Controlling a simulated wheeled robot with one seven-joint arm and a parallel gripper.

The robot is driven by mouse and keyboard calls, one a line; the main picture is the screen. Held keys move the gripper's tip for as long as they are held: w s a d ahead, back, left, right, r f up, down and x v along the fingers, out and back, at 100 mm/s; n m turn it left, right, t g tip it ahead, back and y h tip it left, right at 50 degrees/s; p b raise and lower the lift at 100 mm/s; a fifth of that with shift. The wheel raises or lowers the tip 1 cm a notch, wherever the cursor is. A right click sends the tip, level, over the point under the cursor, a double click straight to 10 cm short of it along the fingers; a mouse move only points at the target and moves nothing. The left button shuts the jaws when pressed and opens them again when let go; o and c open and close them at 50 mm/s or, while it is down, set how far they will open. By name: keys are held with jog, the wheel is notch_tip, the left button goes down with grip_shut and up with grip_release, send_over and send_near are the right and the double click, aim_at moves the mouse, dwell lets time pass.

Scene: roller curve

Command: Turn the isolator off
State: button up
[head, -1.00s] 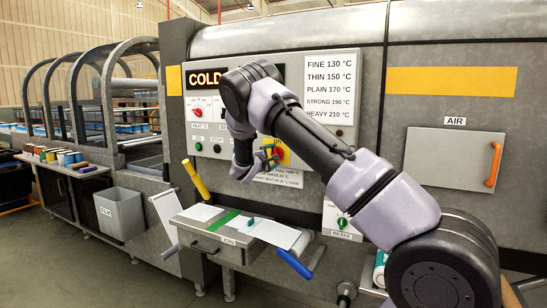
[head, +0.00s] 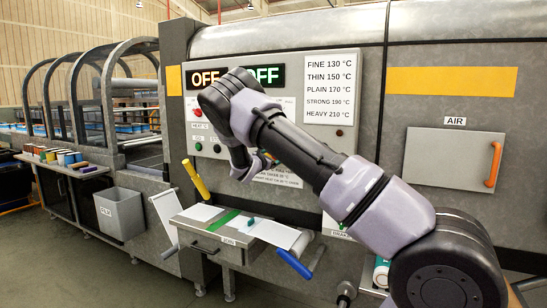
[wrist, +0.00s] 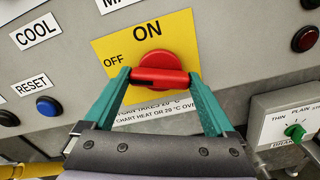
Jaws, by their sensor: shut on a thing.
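The isolator is a red rotary switch (wrist: 156,63) on a yellow plate (wrist: 186,40) in the wrist view. The plate reads ON at the top and OFF at the left. The switch's red handle bar lies level, along the OFF direction. My gripper (wrist: 159,79) has a teal finger at each end of the bar and is shut on it. In the head view my arm hides the switch and most of the gripper. The display (head: 268,75) above reads OFF twice, partly covered by my arm.
A blue RESET button (wrist: 48,105) is left of my gripper and a green brake knob (wrist: 294,132) is right of it.

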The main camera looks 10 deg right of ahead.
jog(key=shift+f+n, duration=0.1)
jog(key=shift+n, duration=2.1)
jog(key=o, duration=1.1)
jog(key=shift+c, duration=0.2)
jog(key=shift+a, duration=0.1)
jog(key=v, duration=1)
jog(key=shift+s+a, duration=0.15)
jog(key=shift+s, duration=0.2)
